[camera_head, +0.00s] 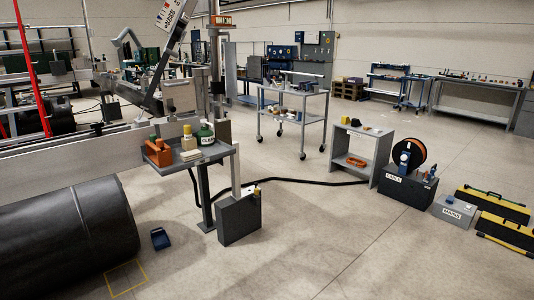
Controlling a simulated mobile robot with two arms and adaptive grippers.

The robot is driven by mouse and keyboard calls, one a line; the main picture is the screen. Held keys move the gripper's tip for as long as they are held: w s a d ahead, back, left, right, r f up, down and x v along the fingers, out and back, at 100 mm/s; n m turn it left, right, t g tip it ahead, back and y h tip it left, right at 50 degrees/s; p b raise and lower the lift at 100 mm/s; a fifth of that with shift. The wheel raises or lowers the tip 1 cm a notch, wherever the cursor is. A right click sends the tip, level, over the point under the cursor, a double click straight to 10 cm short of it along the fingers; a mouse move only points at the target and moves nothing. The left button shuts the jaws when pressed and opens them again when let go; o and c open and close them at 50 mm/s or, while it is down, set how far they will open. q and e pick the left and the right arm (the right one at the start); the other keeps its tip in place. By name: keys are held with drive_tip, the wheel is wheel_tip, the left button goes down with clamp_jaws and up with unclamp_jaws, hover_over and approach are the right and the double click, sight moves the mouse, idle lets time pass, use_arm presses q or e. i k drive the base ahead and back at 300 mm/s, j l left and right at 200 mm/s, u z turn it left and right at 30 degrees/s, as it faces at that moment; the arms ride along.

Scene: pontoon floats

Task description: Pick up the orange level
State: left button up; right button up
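I cannot clearly make out an orange level. An orange, block-like object (158,153) lies at the left end of a small grey pedestal table (212,156); it is too small to tell what it is. Another orange item (356,162) lies on the lower shelf of a grey stand (382,158) right of centre; its shape is also unclear. Neither of my grippers shows in the head view.
A large dark cylinder (60,240) fills the lower left. A grey box (239,219) stands beside the pedestal, and a blue tray (160,238) lies on the floor. A black hose (315,181) crosses the floor. A wheeled cart (295,105) stands behind. The front right floor is clear.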

sight(218, 20)
drive_tip(key=i+l+z, duration=0.15)
drive_tip(key=i, duration=2.45)
